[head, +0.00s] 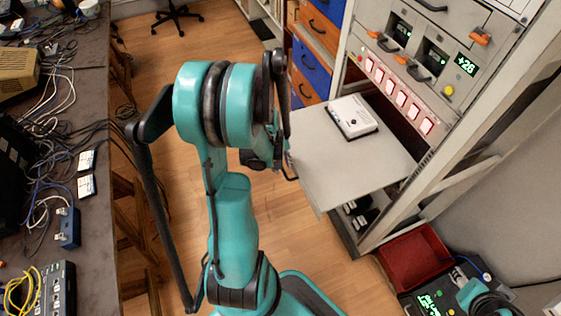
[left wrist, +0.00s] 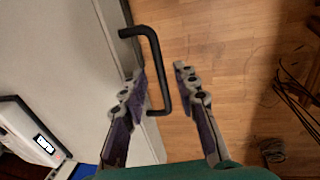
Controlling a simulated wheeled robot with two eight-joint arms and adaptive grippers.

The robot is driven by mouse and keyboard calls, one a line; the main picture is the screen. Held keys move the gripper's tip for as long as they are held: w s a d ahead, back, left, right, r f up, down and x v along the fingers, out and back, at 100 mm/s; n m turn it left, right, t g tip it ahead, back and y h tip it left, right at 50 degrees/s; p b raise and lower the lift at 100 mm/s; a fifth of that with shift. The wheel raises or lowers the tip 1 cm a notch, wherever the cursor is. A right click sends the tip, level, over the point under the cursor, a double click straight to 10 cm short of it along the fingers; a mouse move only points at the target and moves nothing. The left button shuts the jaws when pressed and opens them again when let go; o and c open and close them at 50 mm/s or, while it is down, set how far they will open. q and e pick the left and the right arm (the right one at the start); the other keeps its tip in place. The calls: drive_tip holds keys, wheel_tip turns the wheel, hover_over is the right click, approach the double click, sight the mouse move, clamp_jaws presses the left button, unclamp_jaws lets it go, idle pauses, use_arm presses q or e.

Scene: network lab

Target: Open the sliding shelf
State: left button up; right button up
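The sliding shelf (head: 340,175) is a flat pale grey panel drawn well out of the rack. In the left wrist view its surface (left wrist: 70,55) fills the left side, with a black bar handle (left wrist: 160,70) on its edge. My left gripper (left wrist: 162,78) is open at the handle. The handle's long bar lies between the spread fingers, with a gap visible on the right finger's side. In the head view my teal left arm largely hides the gripper and handle. My right gripper is not in view.
A white box (head: 352,117) sits on the shelf. The rack (head: 440,60) has lit square buttons and orange-tipped handles. A red bin (head: 415,262) stands on the floor at lower right. A cable-covered workbench (head: 85,195) runs along the left; wooden floor lies between.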

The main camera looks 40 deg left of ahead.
use_arm(q)
wheel_tip(320, 180, up, 12)
drive_tip(key=s, duration=0.2)
drive_tip(key=shift+a+f, duration=0.15)
drive_tip(key=shift+a, duration=0.3)
